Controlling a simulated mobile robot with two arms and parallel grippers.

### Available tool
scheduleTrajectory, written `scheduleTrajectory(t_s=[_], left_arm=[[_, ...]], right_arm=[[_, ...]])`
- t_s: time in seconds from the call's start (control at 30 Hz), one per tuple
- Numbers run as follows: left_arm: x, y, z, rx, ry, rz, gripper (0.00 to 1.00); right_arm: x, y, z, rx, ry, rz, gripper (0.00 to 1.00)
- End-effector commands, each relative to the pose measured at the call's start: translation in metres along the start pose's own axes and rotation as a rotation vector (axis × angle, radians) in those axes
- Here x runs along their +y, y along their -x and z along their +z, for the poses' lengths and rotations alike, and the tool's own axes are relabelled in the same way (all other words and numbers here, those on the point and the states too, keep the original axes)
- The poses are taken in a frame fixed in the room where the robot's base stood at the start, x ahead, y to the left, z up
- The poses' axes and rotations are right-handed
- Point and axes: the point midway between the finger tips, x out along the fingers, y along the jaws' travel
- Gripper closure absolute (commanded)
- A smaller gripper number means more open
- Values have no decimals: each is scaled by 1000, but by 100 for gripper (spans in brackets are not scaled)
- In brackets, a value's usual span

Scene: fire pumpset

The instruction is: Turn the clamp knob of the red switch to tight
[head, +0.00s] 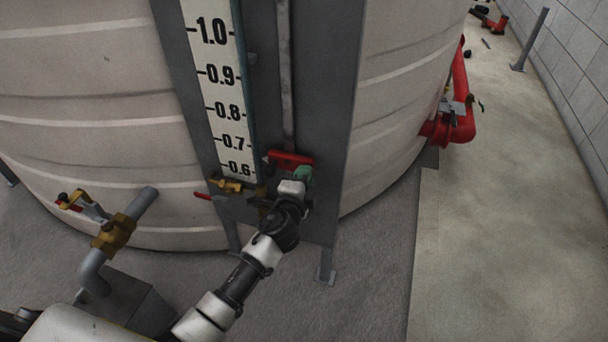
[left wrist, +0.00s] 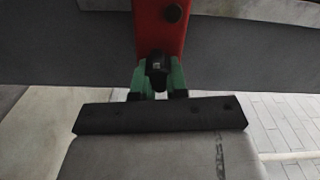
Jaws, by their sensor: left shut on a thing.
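The red switch (head: 290,161) is mounted low on the grey panel, just right of the level scale's bottom end. My left arm reaches up to it, and the left gripper (head: 302,174) with its green fingers is at the switch's right underside. In the left wrist view the red body (left wrist: 161,28) of the switch fills the top middle. The dark clamp knob (left wrist: 156,68) sits between the green fingers of my left gripper (left wrist: 157,82), which are shut on it. The knob's turned position cannot be read. My right gripper is not in view.
A small brass valve (head: 231,186) with a red handle is close left of my gripper. A brass valve (head: 113,233) on a grey pipe stands at the lower left. The large tank (head: 90,120) is behind the panel. Open floor (head: 500,230) lies to the right.

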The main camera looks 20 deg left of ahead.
Motion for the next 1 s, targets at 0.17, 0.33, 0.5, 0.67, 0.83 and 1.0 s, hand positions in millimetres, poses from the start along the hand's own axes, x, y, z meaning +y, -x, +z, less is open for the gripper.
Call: scheduleTrajectory(t_s=[0.17, 0.33, 0.5, 0.67, 0.83, 1.0], left_arm=[[2, 0, 0, 0, -89, 1, 100], [2, 0, 0, 1, -136, 1, 100], [2, 0, 0, 1, -157, 1, 100], [2, 0, 0, 1, -161, 1, 100], [2, 0, 0, 1, -160, 1, 100], [2, 0, 0, 1, -159, 1, 68]], right_arm=[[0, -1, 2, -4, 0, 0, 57], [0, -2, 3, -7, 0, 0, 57], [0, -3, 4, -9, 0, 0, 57], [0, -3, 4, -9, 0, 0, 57], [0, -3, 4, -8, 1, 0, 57], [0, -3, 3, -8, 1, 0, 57]])
